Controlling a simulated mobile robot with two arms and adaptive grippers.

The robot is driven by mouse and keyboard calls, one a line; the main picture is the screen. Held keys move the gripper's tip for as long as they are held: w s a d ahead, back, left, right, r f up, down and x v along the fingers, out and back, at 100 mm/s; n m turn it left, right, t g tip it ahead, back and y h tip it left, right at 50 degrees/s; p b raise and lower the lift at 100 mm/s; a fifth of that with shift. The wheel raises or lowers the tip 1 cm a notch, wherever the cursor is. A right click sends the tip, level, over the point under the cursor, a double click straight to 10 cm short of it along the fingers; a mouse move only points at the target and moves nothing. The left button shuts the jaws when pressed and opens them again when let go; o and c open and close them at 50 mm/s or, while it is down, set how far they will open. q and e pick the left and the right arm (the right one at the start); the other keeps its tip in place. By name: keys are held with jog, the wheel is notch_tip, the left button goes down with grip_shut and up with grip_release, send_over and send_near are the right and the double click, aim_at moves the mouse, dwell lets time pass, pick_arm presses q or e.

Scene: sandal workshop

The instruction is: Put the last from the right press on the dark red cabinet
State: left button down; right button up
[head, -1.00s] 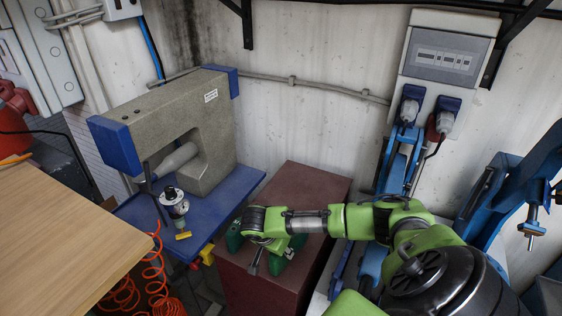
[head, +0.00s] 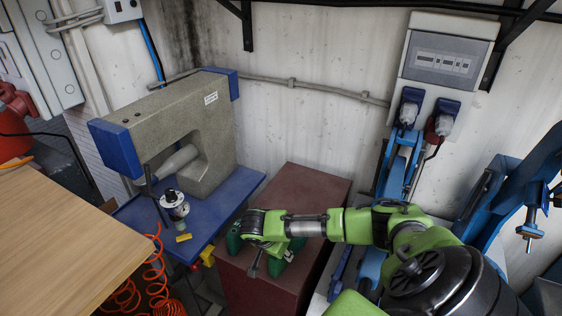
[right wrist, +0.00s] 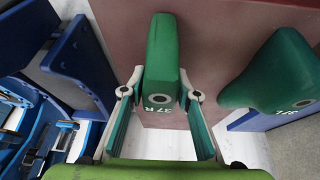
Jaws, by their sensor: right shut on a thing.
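The dark red cabinet (head: 312,192) stands between the blue machine table and the blue press; its top also shows in the right wrist view (right wrist: 230,22). My right gripper (head: 262,262) is over the cabinet's top. In the right wrist view my right gripper (right wrist: 160,95) is shut on a green last (right wrist: 163,50) marked 37R. This last is over the cabinet top near an edge; I cannot tell whether it touches. A second green last (right wrist: 278,75) is beside it, apart, and in the head view (head: 234,240) it is left of my gripper. My left gripper is out of view.
A grey machine (head: 165,115) with a blue table (head: 140,212) stands left of the cabinet. A blue press (head: 520,200) is at the right, partly behind my arm. A wooden tabletop (head: 60,235) fills the left. The cabinet's back part is clear.

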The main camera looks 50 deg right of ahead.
jog(key=shift+f, duration=0.3)
dwell(0.6)
jog(key=o, duration=1.2)
jog(key=v, duration=1.2)
